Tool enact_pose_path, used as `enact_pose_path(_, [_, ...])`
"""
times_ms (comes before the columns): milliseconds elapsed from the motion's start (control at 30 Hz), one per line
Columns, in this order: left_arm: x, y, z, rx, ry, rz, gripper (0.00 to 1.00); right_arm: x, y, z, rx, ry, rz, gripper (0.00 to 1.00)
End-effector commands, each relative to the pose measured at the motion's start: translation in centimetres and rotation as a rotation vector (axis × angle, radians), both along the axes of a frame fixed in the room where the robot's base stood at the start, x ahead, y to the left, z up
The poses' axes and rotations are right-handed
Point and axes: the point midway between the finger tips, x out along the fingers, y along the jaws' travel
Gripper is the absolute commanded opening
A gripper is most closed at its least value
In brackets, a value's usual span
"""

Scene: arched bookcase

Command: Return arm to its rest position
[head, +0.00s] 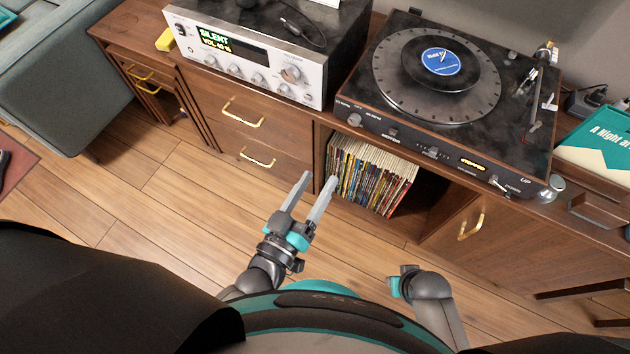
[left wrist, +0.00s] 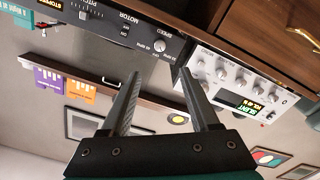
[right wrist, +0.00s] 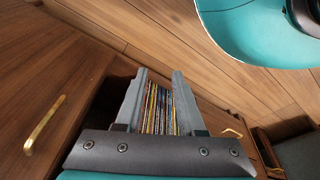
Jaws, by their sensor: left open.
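My left gripper (head: 317,180) reaches out over the floor in front of the cabinet, its two grey fingers apart and empty. In the left wrist view its fingers (left wrist: 160,74) are spread, with the turntable and receiver fronts beyond them. My right arm (head: 428,286) shows low at the right of centre in the head view, folded close to my body, its fingers not clearly visible there. In the right wrist view the right gripper's fingers (right wrist: 158,75) are apart, with nothing held between them and a row of records behind.
A wooden cabinet (head: 300,139) runs across the front. It bears a silver receiver (head: 250,75) and a turntable (head: 440,85). Records (head: 370,175) stand in its open shelf. Wooden floor (head: 150,215) is clear at left.

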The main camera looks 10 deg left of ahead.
Motion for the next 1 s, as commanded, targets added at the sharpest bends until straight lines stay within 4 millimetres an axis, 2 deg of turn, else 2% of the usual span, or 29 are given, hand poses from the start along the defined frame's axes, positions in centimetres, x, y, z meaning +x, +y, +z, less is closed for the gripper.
enact_pose_path(500, [0.0,0.0,0.0,0.001,0.0,0.0,0.62,0.0,0.0,0.0,0.0,0.0,0.0,0.38])
enact_pose_path(633, [0.0,0.3,-1.3,0.041,0.033,-0.007,0.62,-0.2,-0.2,-0.3,-0.003,0.003,0.001,0.38])
enact_pose_path(733, [-0.2,1.4,-4.5,0.139,0.12,-0.024,0.62,-0.8,-0.7,-1.0,-0.009,0.006,0.002,0.38])
enact_pose_path(833, [-1.2,3.4,-9.5,0.284,0.271,-0.048,0.62,-1.9,-1.5,-2.2,-0.018,0.011,0.003,0.38])
enact_pose_path(933, [-3.5,6.5,-14.8,0.431,0.455,-0.071,0.62,-3.3,-2.5,-3.4,-0.028,0.014,0.005,0.38])
enact_pose_path(1000, [-5.8,8.9,-18.1,0.523,0.591,-0.088,0.62,-4.4,-3.3,-4.0,-0.034,0.015,0.006,0.38])
